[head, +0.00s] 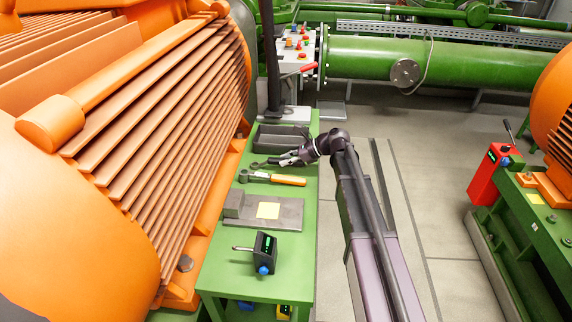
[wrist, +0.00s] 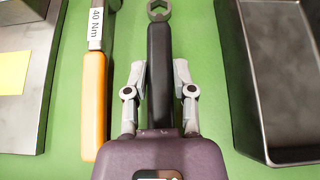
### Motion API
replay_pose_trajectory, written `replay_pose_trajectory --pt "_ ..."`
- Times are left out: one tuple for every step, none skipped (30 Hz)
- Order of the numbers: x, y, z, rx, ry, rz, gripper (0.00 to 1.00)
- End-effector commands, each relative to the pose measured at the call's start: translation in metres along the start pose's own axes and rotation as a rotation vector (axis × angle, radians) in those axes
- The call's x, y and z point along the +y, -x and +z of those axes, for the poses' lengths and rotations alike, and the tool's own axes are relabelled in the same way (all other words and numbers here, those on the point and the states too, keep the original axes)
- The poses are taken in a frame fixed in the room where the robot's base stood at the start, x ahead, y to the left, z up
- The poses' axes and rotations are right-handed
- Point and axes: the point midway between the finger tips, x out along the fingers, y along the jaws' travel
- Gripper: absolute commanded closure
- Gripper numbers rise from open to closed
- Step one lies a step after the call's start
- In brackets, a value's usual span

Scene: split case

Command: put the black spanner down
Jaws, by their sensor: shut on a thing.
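The black spanner (wrist: 159,50) lies lengthwise between the two grey fingers of my gripper (wrist: 160,78) in the wrist view, its ring end (wrist: 158,9) pointing away from me. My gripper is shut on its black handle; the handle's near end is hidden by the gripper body. In the head view the spanner (head: 260,164) shows at the green bench, with my gripper (head: 286,160) on its right. It is level, at or very close to the bench top; I cannot tell whether it touches.
An orange-handled torque wrench (wrist: 94,100) lies just left of the spanner. A dark tray (wrist: 255,125) is close on the right. A metal plate (head: 288,213) with a yellow note and a small display device (head: 265,247) are on the bench (head: 230,268). The orange ribbed machine (head: 165,110) borders it.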

Motion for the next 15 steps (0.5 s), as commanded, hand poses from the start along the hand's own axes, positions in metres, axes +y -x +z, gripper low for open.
replay_pose_trajectory --pt "0.0 -0.0013 -0.0022 -0.001 0.0 0.0 1.0" --pt "0.0 -0.0013 -0.0023 -0.001 0.0 0.0 1.0" --pt "0.0 -0.0013 -0.0021 -0.001 0.0 0.0 1.0" --pt "0.0 -0.0012 -0.002 -0.001 0.0 0.0 1.0" --pt "0.0 -0.001 -0.0018 -0.001 0.0 0.0 1.0" --pt "0.0 -0.0009 -0.0015 -0.001 0.0 0.0 1.0" --pt "0.0 -0.0009 -0.0015 -0.001 0.0 0.0 1.0" --pt "0.0 -0.0009 -0.0015 -0.001 0.0 0.0 1.0" --pt "0.0 -0.0009 -0.0014 -0.001 0.0 0.0 1.0" --pt "0.0 -0.0009 -0.0014 -0.001 0.0 0.0 1.0" --pt "0.0 -0.0009 -0.0016 -0.001 0.0 0.0 1.0" --pt "0.0 -0.0012 -0.0021 -0.001 0.0 0.0 1.0" --pt "0.0 -0.0016 -0.0028 -0.001 0.0 0.0 1.0" --pt "0.0 -0.0021 -0.0036 -0.001 0.0 0.0 1.0" --pt "0.0 -0.0026 -0.0046 -0.001 0.0 0.0 1.0"
